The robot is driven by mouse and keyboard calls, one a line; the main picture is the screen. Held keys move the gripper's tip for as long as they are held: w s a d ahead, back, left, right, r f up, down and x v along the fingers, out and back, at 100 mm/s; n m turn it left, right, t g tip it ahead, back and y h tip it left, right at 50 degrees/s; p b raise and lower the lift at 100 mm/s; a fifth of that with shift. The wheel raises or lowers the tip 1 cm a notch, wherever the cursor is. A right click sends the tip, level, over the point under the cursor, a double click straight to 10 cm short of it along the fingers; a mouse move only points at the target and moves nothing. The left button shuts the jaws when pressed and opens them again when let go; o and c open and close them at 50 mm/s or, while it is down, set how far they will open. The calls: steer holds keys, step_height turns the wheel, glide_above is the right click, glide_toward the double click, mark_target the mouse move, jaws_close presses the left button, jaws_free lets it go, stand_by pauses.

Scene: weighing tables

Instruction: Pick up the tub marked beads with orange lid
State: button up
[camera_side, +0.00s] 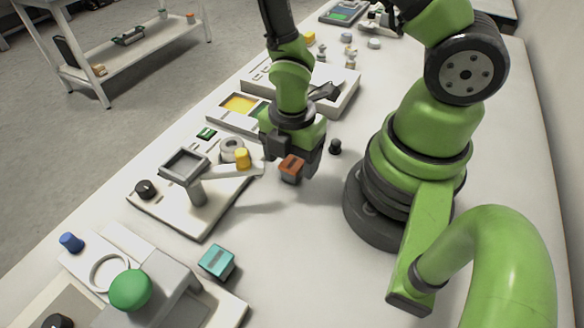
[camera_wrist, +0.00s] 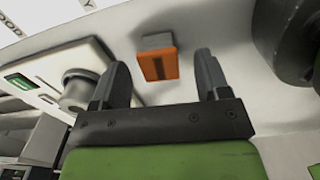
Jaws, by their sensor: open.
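The tub with the orange lid (camera_side: 291,168) is a small box on the white table, just below my gripper in the side view. In the wrist view its orange top (camera_wrist: 158,65) lies ahead of and between my two dark fingers. No marking on it can be read. My gripper (camera_wrist: 160,80) is open and empty, and I see no contact with the tub. In the side view the gripper (camera_side: 296,160) points down over the tub and its fingers are partly hidden.
A weighing device (camera_side: 185,208) with a tray and yellow knob stands close left of the tub. A teal-lidded tub (camera_side: 217,262) sits nearer the camera, beside a device with a green knob (camera_side: 131,290). A small black knob-like object (camera_side: 335,146) stands right of the gripper.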

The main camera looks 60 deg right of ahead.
steer(key=shift+f, duration=0.95)
steer(key=c, duration=1)
steer(key=shift+r, duration=0.15)
